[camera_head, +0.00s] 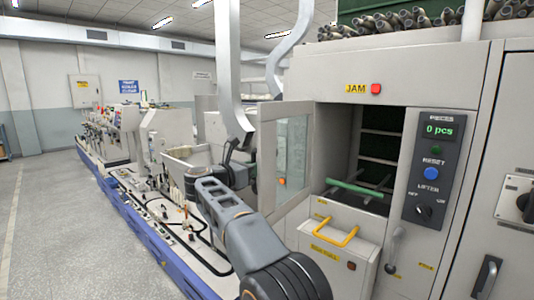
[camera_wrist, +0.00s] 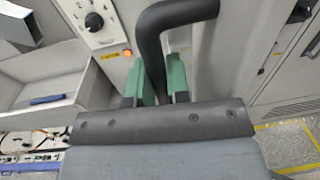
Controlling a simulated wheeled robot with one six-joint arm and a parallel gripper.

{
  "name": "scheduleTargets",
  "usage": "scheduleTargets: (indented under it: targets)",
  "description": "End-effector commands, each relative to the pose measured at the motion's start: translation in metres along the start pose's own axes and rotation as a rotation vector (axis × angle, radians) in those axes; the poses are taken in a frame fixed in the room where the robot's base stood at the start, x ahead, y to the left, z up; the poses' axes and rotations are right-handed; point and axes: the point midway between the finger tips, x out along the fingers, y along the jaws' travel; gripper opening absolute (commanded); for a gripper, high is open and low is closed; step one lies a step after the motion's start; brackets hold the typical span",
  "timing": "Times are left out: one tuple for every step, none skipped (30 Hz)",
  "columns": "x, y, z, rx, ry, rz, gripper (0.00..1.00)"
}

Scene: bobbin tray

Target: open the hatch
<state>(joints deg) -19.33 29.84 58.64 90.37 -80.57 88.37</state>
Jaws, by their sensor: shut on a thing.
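The hatch (camera_head: 265,165) is a pale door with a clear window, in the middle of the head view. It stands swung out to the left, and the cabinet opening (camera_head: 375,150) beside it is uncovered. A thick black curved handle (camera_wrist: 182,13) runs down between the green fingers of my gripper (camera_wrist: 157,82) in the wrist view. The fingers are shut on this handle. In the head view my arm reaches up to the hatch's outer side, where a dark handle (camera_head: 235,148) shows. The fingertips are hard to make out there.
A green bar (camera_head: 358,188) crosses the lower opening. Below it is a drawer-like front with a yellow handle (camera_head: 337,237). A control panel (camera_head: 432,170) is on the right. A long machine bench (camera_head: 140,200) stands on the left, beside open floor (camera_head: 45,220).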

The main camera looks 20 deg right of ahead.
Motion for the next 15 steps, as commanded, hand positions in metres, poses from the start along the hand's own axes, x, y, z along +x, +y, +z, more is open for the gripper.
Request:
scheduleTargets:
  targets:
    - [0.000,0.008,0.010,-0.002,-0.003,-0.014,0.00]
    - [-0.001,0.012,0.009,-0.002,-0.003,-0.020,0.00]
    - [-0.001,0.017,0.009,-0.002,-0.004,-0.025,0.00]
    - [-0.001,0.020,0.008,-0.001,-0.004,-0.028,0.00]
    - [-0.001,0.023,0.007,-0.001,-0.004,-0.029,0.00]
    - [-0.001,0.027,0.007,0.000,-0.004,-0.030,0.00]
    - [-0.001,0.029,0.007,0.000,-0.004,-0.030,0.00]
    - [-0.001,0.032,0.006,0.000,-0.004,-0.030,0.00]
    - [-0.001,0.035,0.006,0.001,-0.004,-0.029,0.00]
    - [0.000,0.036,0.005,0.001,-0.004,-0.029,0.00]
    - [0.000,0.038,0.004,0.001,-0.004,-0.029,0.00]
    - [0.000,0.040,0.004,0.001,-0.004,-0.028,0.00]
    - [-0.001,0.041,0.004,0.002,-0.004,-0.028,0.00]
    - [-0.001,0.042,0.003,0.002,-0.004,-0.028,0.00]
    - [-0.001,0.043,0.003,0.002,-0.004,-0.027,0.00]
